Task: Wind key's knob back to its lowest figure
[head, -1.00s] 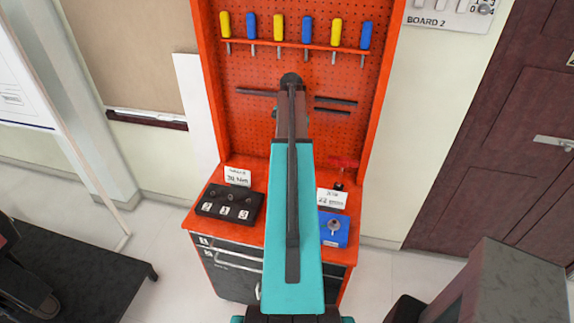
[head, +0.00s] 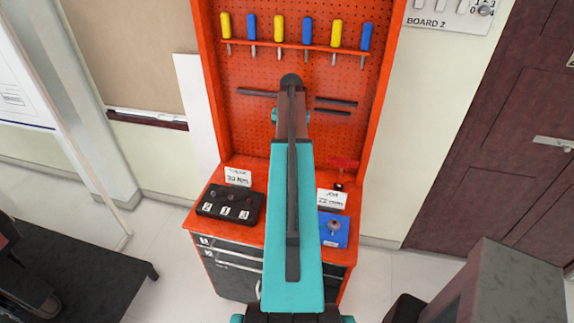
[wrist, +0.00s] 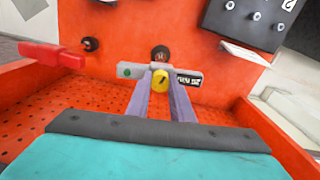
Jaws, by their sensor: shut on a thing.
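In the wrist view, a yellow knob (wrist: 160,77) with a dark mark on its face sits at the middle of a grey bar-shaped plate (wrist: 128,70). The plate has a green spot at its left and a small dark label (wrist: 188,79) at its right, whose letters are too blurred to read surely. My gripper (wrist: 162,84) is shut on the yellow knob, one finger on each side. Part of the plate is hidden behind the fingers. In the head view, my arm covers the gripper, the knob and the plate.
A red handle (wrist: 50,57) and a dark round stub (wrist: 90,44) are left of the knob in the wrist view. A black box (head: 230,203) with several small knobs, a blue box (head: 334,229) and two white cards (head: 238,176) stand on the orange cart top. Screwdrivers (head: 307,28) hang above.

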